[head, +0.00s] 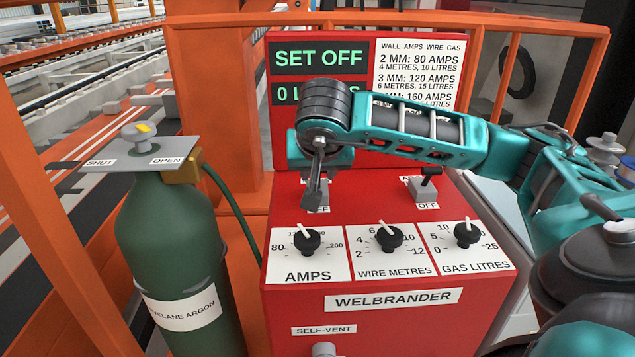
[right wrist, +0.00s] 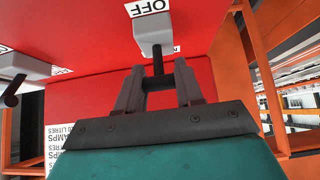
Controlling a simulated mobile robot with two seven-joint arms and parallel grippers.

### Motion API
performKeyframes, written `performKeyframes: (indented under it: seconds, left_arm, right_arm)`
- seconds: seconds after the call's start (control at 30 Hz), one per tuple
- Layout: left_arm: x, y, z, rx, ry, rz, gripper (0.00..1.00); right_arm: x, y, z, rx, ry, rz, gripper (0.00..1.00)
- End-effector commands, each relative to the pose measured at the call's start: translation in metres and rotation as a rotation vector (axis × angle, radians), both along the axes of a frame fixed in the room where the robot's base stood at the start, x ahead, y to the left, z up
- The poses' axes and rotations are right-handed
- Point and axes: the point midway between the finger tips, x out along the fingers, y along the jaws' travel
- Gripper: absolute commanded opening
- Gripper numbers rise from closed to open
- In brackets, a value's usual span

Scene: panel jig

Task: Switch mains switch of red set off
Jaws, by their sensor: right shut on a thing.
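The red welding set (head: 393,315) has a green-lettered display (head: 320,58) that reads SET OFF. My right gripper (head: 314,195) reaches in from the right over the left of two switches on the set's upper face. In the right wrist view my right gripper (right wrist: 157,90) is shut on the black lever (right wrist: 157,64) of that switch, with its grey housing (right wrist: 153,34) just beyond the fingertips. An OFF label (right wrist: 148,7) lies past the housing. In the head view the gripper mostly hides this switch and its label. My left gripper is not in view.
A second switch (head: 424,187) stands to the right. AMPS (head: 306,240), WIRE METRES (head: 388,237) and GAS LITRES (head: 467,234) dials lie below. A green gas bottle (head: 170,250) with a valve knob (head: 137,134) stands left. Orange rails (head: 222,90) stand behind.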

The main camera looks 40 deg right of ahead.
Motion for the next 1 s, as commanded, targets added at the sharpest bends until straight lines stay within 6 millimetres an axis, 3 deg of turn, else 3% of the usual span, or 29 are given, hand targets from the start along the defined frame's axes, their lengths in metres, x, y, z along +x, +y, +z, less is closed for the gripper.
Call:
performKeyframes:
  seconds: [0.33,0.97,1.0]
  left_arm:
    - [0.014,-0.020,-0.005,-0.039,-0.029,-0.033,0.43]
    - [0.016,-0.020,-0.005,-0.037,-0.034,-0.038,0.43]
    - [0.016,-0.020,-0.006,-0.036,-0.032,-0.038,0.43]
  right_arm:
    - [-0.007,0.006,-0.006,-0.112,-0.138,-0.002,0.06]
    - [-0.008,0.007,-0.003,-0.143,-0.172,-0.002,0.06]
    - [-0.008,0.007,-0.003,-0.143,-0.172,-0.002,0.39]
